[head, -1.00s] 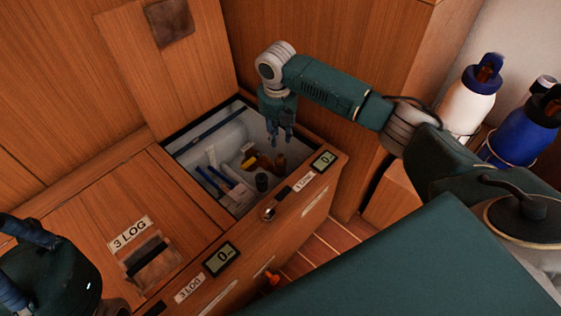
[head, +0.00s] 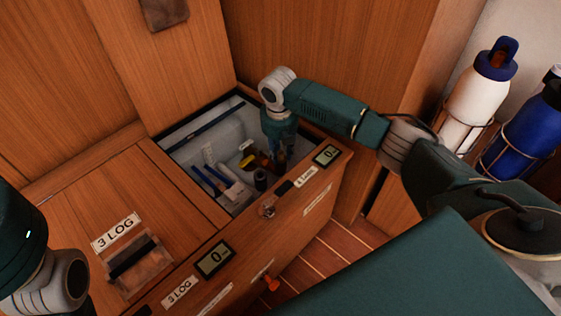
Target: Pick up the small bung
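An open locker compartment (head: 180,133) in the wooden counter holds several small items. A short dark cylinder (head: 260,179) stands upright near its front wall; it may be the small bung, but I cannot tell for sure. An amber-brown item (head: 262,160) and a yellow item (head: 248,161) lie just behind it. My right gripper (head: 277,163) points down inside the compartment, to the right of these items and close to the amber-brown one. Its fingers are small and dark, and I cannot tell whether they are open or hold anything. My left arm shows at lower left, its gripper out of view.
Blue pens (head: 207,181) and a white box (head: 237,194) lie in the left of the compartment. Its raised lid (head: 165,70) leans behind. A closed lid (head: 75,210) marked 3 LOG is at left. White (head: 470,105) and blue (head: 525,135) bottles stand at right.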

